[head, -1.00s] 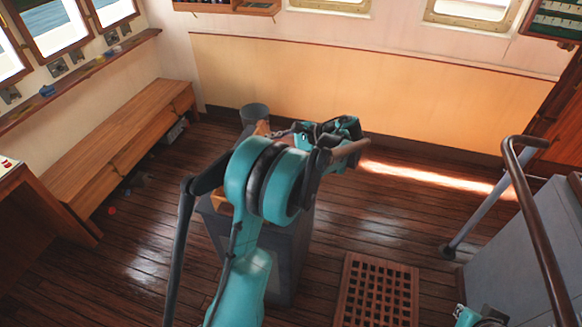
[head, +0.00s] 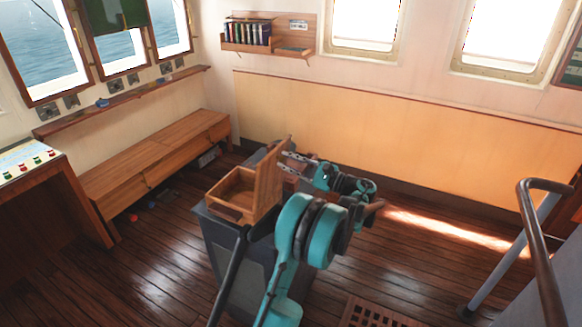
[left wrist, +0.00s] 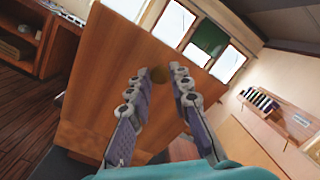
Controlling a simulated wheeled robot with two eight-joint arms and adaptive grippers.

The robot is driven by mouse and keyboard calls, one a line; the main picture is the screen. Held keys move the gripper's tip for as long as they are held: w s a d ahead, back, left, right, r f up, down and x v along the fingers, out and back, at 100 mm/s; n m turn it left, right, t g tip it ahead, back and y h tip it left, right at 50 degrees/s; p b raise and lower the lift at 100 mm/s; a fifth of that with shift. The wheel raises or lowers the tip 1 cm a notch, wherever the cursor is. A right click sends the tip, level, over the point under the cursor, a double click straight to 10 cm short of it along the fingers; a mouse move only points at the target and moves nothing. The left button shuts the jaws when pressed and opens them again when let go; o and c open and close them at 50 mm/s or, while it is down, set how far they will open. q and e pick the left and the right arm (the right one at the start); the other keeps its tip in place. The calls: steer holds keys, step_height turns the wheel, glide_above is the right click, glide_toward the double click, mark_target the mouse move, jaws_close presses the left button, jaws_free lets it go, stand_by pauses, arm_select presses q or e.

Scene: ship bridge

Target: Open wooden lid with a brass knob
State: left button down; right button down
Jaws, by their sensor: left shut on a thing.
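A wooden box (head: 221,209) sits on a dark grey cabinet (head: 222,238) in the head view. Its wooden lid (head: 267,181) stands raised, close to upright, on the right side of the box, and the hollow inside shows. My left gripper (head: 289,161) is at the lid's outer face, on the side away from the hollow. In the left wrist view the lid (left wrist: 112,62) fills much of the picture. The fingers and arm hide the knob in the head view. My right gripper is not in view.
A wooden bench (head: 150,160) runs along the left wall. A console (head: 35,165) stands at far left. A handrail (head: 540,235) rises at right. A wooden floor grating (head: 375,314) lies at the bottom. The plank floor between is open.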

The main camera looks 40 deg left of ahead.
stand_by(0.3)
arm_select(q)
steer(key=c, duration=1.4)
jaws_free()
steer(key=shift+o, duration=0.2)
steer(key=v, duration=1.2)
